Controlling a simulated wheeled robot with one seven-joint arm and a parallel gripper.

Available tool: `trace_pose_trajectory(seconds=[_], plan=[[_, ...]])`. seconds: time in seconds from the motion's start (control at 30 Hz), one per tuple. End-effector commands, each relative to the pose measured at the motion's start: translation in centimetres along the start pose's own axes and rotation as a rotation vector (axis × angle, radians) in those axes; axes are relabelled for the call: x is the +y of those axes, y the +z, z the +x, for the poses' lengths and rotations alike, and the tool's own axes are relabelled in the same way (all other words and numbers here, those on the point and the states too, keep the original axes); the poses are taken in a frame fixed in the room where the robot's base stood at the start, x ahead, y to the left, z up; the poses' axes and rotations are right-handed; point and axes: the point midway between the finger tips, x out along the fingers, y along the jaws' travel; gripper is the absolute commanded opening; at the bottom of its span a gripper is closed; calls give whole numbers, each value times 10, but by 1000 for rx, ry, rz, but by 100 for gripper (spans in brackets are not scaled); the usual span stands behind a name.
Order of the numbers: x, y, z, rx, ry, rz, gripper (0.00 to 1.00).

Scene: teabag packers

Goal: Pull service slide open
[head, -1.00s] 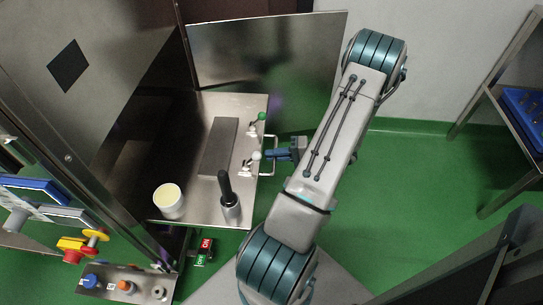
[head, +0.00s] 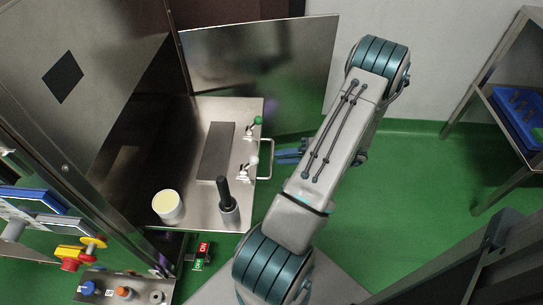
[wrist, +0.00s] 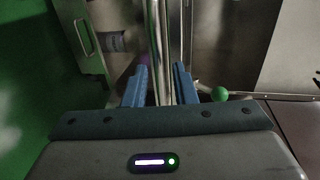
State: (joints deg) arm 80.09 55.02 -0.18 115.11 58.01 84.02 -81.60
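The service slide appears to be the flat steel tray (head: 190,112) in the head view, extending from the open cabinet with a bar handle (head: 266,158) on its right edge. My gripper (head: 280,152) is just right of the handle, its blue fingers spread. In the wrist view, a vertical steel bar (wrist: 161,50), apparently the handle, shows between the two fingers (wrist: 160,88), with gaps at the sides. I cannot tell whether the fingertips still reach around it. The gripper holds nothing.
An open steel door (head: 262,68) stands behind. A rack (head: 490,105) is at right; green floor between is clear.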

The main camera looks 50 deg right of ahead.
Motion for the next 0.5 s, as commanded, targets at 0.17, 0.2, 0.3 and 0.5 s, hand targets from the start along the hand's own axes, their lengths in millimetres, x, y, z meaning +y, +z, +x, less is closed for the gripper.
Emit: trace_pose_trajectory(seconds=[0.17,0.2,0.3,0.5], plan=[[-2,0,-43,2,1,1,25],[-1,0,-51,1,2,0,25],[-1,1,-68,-1,1,1,25],[0,1,-85,-3,0,2,25]])
